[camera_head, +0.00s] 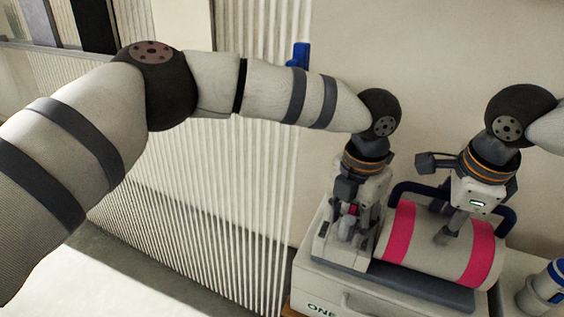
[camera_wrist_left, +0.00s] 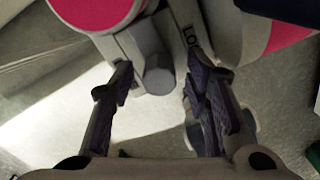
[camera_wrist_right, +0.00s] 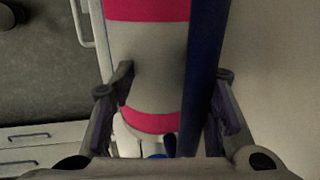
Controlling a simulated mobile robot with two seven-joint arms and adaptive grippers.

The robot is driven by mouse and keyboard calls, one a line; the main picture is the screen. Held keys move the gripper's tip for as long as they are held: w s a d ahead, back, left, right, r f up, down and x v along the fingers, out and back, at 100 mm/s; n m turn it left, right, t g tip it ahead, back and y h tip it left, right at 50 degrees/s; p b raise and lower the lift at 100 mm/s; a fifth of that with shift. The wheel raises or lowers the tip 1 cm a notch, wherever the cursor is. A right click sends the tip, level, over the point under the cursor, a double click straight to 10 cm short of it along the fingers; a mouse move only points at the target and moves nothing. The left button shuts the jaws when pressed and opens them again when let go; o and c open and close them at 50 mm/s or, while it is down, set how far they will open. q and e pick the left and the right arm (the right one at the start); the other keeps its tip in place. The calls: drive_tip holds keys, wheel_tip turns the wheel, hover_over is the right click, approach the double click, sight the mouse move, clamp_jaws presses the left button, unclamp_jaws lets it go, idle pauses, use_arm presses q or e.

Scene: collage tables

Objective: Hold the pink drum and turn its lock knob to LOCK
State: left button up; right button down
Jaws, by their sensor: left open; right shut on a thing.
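The pink drum (camera_head: 418,240), a pale cylinder with pink bands, lies on its side on a grey cradle on a white cabinet. My right gripper (camera_head: 452,228) is shut on it from above. In the right wrist view the drum (camera_wrist_right: 147,55) lies between the fingers, with a blue bar (camera_wrist_right: 207,60) along its right side. My left gripper (camera_head: 348,228) is at the drum's left end, pointing down, its tips partly hidden. In the left wrist view its open fingers stand either side of the grey lock knob (camera_wrist_left: 158,75), with visible gaps. Lettering starting "Lo" shows beside the knob, partly covered.
The white cabinet (camera_head: 335,277) has a front handle and the lettering "ONE". A blue-and-white canister (camera_head: 545,287) stands at the lower right. A ribbed pale panel (camera_head: 190,215) fills the space left of the cabinet, below my left arm.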

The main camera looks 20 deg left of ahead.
sight(348, 220)
use_arm(q)
drive_tip(key=n, duration=0.2)
drive_tip(key=shift+n, duration=0.3)
use_arm(e)
drive_tip(key=shift+s+d+f, duration=0.1)
drive_tip(key=shift+s+f, duration=0.1)
drive_tip(key=shift+f, duration=0.3)
use_arm(q)
wheel_tip(348, 220, up, 12)
use_arm(e)
drive_tip(key=c, duration=0.9)
unclamp_jaws()
use_arm(q)
drive_tip(key=s+a+f+m+y, duration=0.2)
drive_tip(key=s+a+f+m, duration=0.3)
drive_tip(key=f, duration=0.4)
drive_tip(key=s+a+f+m+y, duration=0.3)
drive_tip(key=s+a+f+m, duration=0.2)
drive_tip(key=a+f, duration=0.3)
drive_tip(key=s+a+f+m+y, duration=0.2)
drive_tip(key=s+a+f+m, duration=0.2)
drive_tip(key=f, duration=0.8)
drive_tip(key=s+a, duration=0.1)
drive_tip(key=a, duration=0.1)
drive_tip(key=shift+s+a+f+m, duration=0.15)
drive_tip(key=shift+s+a+m, duration=0.05)
drive_tip(key=shift+a+m, duration=0.2)
use_arm(e)
drive_tip(key=shift+o, duration=0.3)
drive_tip(key=shift+w, duration=0.2)
